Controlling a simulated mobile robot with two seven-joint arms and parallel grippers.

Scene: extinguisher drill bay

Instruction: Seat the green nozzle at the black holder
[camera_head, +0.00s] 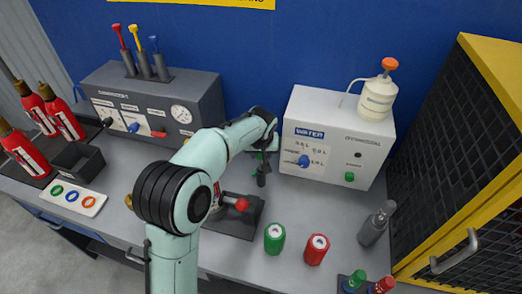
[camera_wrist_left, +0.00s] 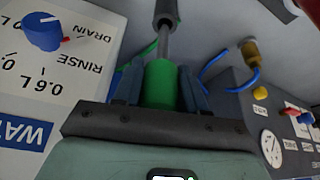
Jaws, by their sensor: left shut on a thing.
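My left gripper (camera_head: 263,152) is in front of the left side of the white water unit, above the bench. In the left wrist view its two fingers are shut on the green nozzle (camera_wrist_left: 160,84), one on each side. A grey rod extends from the nozzle's far end to a black cylindrical piece (camera_wrist_left: 166,12), which looks like the black holder. In the head view a dark upright piece (camera_head: 261,177) shows just below the gripper. I cannot tell whether the nozzle is seated in it. My right gripper is not in view.
The white water unit (camera_head: 331,140) stands right of the gripper, and a grey control panel (camera_head: 160,103) stands left. A black base with a red knob (camera_head: 241,205) is close by. A green can (camera_head: 274,238) and a red can (camera_head: 316,249) stand in front. Bench right of these is partly clear.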

